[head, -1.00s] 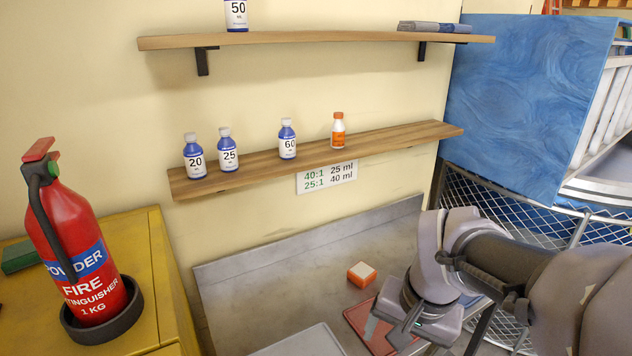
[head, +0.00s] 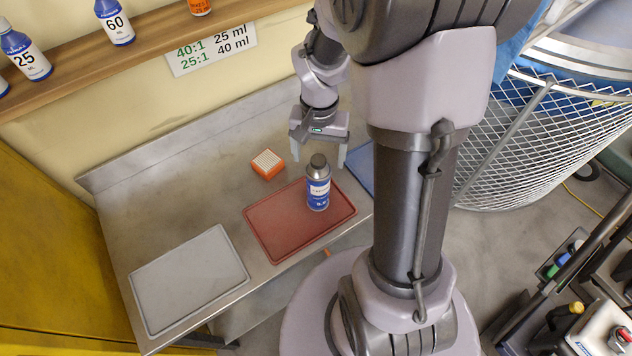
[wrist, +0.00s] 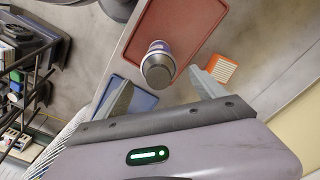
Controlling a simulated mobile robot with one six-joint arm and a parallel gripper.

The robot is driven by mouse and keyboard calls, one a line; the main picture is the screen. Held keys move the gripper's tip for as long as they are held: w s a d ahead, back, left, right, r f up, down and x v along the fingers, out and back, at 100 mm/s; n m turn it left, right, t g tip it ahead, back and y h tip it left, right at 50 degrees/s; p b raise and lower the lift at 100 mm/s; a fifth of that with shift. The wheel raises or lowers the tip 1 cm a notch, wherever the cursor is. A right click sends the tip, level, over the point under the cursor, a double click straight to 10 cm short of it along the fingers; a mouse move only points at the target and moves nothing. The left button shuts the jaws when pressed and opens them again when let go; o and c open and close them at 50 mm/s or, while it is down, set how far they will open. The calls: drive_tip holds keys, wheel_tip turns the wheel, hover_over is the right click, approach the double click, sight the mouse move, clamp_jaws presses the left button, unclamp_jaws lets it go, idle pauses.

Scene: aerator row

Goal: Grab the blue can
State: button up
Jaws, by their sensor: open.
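The blue can (head: 318,188) has a white label band and a grey cap. It stands upright on the red tray (head: 275,232), toward the tray's right side. In the wrist view the can (wrist: 158,62) shows cap-first, ahead of the fingertips. My gripper (head: 318,162) is open and empty, just behind the can in the head view. In the wrist view its two fingers (wrist: 160,85) point at the can, one to each side, with the can apart from both.
An orange-and-white block (head: 267,164) lies behind the red tray. A grey tray (head: 190,280) is at the left and a blue tray (head: 358,172) at the right of the steel bench. A shelf (head: 120,55) with several bottles is above. A wire cage (head: 530,130) stands right.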

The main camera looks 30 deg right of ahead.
sight(318, 172)
drive_tip(key=f, duration=0.2)
drive_tip(key=f+b, duration=0.1)
drive_tip(key=f, duration=0.2)
drive_tip(key=shift+s+a+f+b, duration=0.25)
drive_tip(key=shift+s+f+b, duration=0.1)
drive_tip(key=shift+w+f, duration=0.1)
drive_tip(key=shift+f, duration=0.25)
clamp_jaws()
